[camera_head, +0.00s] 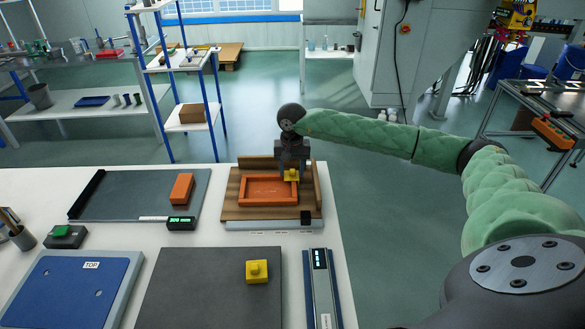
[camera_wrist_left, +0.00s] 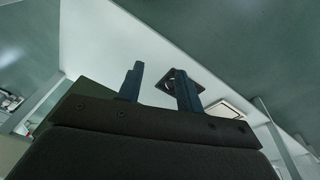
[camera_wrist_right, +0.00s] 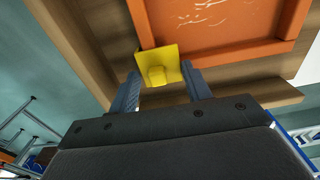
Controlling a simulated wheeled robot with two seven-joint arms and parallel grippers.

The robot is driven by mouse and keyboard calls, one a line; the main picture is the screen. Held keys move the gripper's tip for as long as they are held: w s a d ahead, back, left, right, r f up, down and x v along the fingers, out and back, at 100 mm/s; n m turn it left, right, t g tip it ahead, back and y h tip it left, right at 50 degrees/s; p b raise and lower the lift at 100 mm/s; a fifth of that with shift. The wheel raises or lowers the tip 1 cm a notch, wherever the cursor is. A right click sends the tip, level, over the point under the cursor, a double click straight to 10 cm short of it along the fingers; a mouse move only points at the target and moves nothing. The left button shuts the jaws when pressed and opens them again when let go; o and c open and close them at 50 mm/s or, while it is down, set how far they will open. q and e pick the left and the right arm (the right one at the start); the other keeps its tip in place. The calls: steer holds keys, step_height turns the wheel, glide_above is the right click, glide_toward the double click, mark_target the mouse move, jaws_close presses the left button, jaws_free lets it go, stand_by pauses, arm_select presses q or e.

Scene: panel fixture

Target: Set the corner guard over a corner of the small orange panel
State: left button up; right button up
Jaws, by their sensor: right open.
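The small orange panel (camera_head: 268,203) lies flat in a wooden fixture (camera_head: 232,212). A yellow corner guard (camera_head: 291,175) sits at the panel's far right corner; it also shows in the right wrist view (camera_wrist_right: 157,72), covering that corner of the panel (camera_wrist_right: 225,48). My right gripper (camera_head: 291,168) is just above this guard, with its open fingers (camera_wrist_right: 161,72) either side of the guard's knob. A second yellow corner guard (camera_head: 257,271) lies on a dark mat. My left gripper (camera_wrist_left: 157,68) shows only in its wrist view, open and empty.
The fixture has raised wooden walls at the back and right. A grey tray (camera_head: 130,195) with an orange block (camera_head: 181,188) is to the left, a blue panel (camera_head: 70,290) marked TOP at front left. The dark mat (camera_head: 190,290) is mostly bare. A blue-edged device (camera_head: 320,285) stands at front right.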

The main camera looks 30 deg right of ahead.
steer(key=shift+o, duration=0.3)
steer(key=shift+a+r+p, duration=0.1)
steer(key=shift+r+p, duration=3.05)
steer(key=shift+p, duration=0.65)
steer(key=s+a, duration=0.1)
steer(key=a, duration=0.2)
steer(key=s+a+f+n, duration=0.1)
steer(key=a, duration=0.2)
steer(key=a+n, duration=0.1)
steer(key=a, duration=0.2)
steer(key=shift+s+a+f, duration=0.1)
steer(key=shift+s+f, duration=0.1)
steer(key=shift+s, duration=0.2)
steer(key=shift+n, duration=0.3)
